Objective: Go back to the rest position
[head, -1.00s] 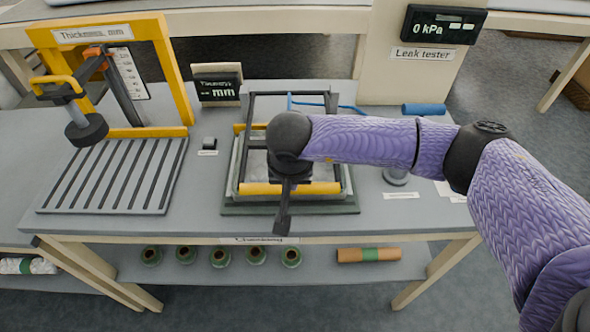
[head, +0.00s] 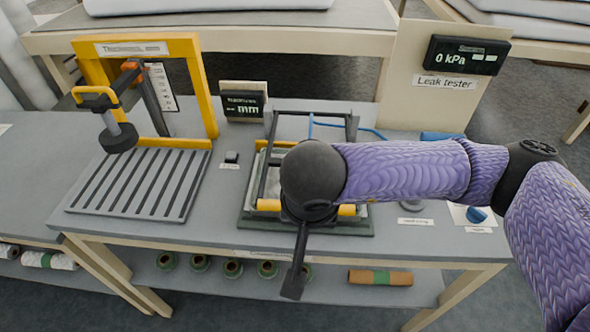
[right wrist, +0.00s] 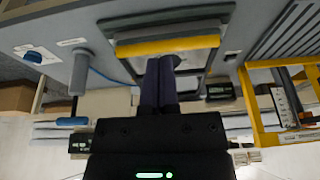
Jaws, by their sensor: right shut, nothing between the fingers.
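My right arm comes in from the right in the head view. My left gripper is not in view.
A frame with a yellow bar (head: 347,210) stands on a dark green base (head: 300,228), partly hidden behind my wrist. The yellow thickness gauge (head: 207,95) and its slatted plate (head: 140,183) are on the left. A leak tester display (head: 467,55) stands back right. Rolls (head: 380,278) lie on the shelf below.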

